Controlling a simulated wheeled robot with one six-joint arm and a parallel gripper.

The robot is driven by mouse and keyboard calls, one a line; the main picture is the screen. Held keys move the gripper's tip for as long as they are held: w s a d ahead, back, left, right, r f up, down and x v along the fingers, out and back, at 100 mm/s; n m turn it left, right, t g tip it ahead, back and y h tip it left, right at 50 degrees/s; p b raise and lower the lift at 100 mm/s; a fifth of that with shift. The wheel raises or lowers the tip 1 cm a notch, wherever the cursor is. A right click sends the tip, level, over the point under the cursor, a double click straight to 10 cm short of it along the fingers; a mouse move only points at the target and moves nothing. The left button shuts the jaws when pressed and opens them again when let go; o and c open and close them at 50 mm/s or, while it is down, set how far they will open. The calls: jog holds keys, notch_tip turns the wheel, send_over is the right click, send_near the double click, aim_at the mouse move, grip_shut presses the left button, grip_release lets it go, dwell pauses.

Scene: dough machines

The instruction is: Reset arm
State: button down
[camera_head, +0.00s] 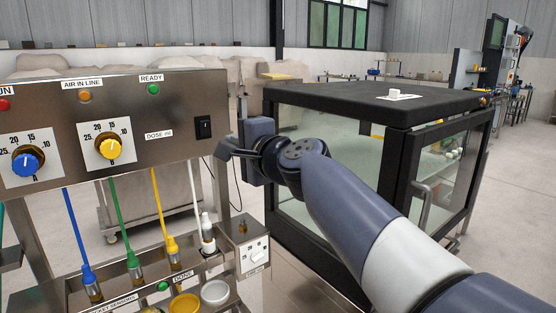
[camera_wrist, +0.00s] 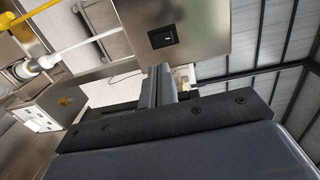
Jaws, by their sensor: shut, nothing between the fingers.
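My arm reaches in from the lower right of the head view. My gripper (camera_head: 226,152) is at its end, in front of the right edge of the steel control panel (camera_head: 120,152) and left of the glass-sided cabinet (camera_head: 330,150). In the wrist view the two fingers of my gripper (camera_wrist: 160,80) stand side by side, shut, with nothing between them. The black rocker switch (camera_head: 204,127) on the panel is just left of the fingers; it also shows in the wrist view (camera_wrist: 163,38). I cannot tell whether the fingers touch the panel.
The panel carries a blue knob (camera_head: 26,161), a yellow knob (camera_head: 109,147) and a green READY lamp (camera_head: 153,89). Coloured probes stand below it, by a yellow cup (camera_head: 185,304) and a white cup (camera_head: 215,292). Open floor lies far right.

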jog(key=v, duration=0.2)
jog(key=p, duration=0.1)
send_near(204, 128)
jog(key=p+x, duration=0.1)
jog(key=p, duration=0.2)
jog(key=shift+w+a+f, duration=0.1)
jog(key=shift+w+a, duration=0.1)
jog(key=shift+w, duration=0.15)
jog(key=p, duration=0.2)
jog(key=g+p, duration=0.1)
jog(key=p, duration=0.2)
jog(key=shift+w+a+r+h, duration=0.2)
jog(key=shift+w+h, duration=0.15)
jog(key=shift+h, duration=0.05)
jog(key=p, duration=0.3)
jog(key=g+p, duration=0.1)
jog(key=p, duration=0.1)
jog(key=shift+w+a+r+h+p, duration=0.15)
jog(key=shift+r+h+p, duration=0.15)
jog(key=shift+p, duration=0.1)
